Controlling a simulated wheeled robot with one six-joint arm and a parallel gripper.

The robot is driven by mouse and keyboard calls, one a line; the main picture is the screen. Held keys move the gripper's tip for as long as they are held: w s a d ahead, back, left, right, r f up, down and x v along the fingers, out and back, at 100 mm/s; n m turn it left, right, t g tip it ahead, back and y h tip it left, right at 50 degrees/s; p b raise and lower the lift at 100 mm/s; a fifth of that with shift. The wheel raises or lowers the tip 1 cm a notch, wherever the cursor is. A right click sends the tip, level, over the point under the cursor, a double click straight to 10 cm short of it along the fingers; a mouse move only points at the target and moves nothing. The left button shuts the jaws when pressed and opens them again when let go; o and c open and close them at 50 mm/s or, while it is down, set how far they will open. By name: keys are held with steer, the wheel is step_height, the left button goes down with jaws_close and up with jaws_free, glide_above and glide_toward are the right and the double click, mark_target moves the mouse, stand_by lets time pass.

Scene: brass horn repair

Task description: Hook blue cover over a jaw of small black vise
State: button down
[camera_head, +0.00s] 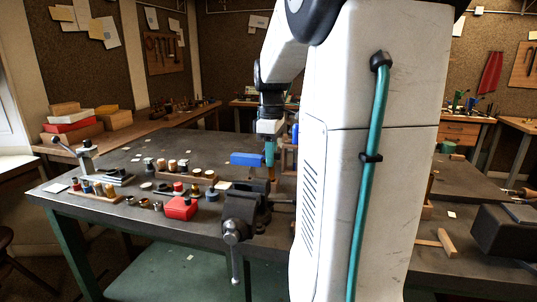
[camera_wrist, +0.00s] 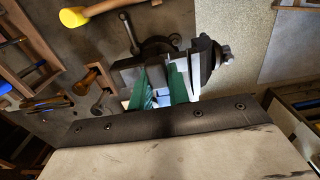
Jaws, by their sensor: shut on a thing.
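The blue cover (camera_head: 247,159) is a flat bright blue piece, held roughly level above the bench in the head view. My gripper (camera_head: 270,158) points down and is shut on it near its right end. The small black vise (camera_head: 240,207) stands at the bench's front edge, below the cover with a visible gap, its handle hanging down. In the wrist view my green-tipped fingers (camera_wrist: 163,88) overlap a dark vise (camera_wrist: 128,65) with a bar handle.
A red block (camera_head: 181,208) and several small bottles and pegs in wooden racks (camera_head: 186,173) stand left of the vise. A small metal stand (camera_head: 87,158) is at the far left. A yellow-headed mallet (camera_wrist: 75,17) lies near the vise in the wrist view.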

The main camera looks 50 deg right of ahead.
steer(key=shift+s, duration=0.1)
steer(key=shift+f, duration=2.4)
steer(key=shift+f, duration=0.2)
step_height(320, 180, down, 3)
steer(key=shift+r, duration=0.1)
stand_by(1.1)
steer(key=c, duration=1.3)
jaws_free()
steer(key=shift+o, duration=0.2)
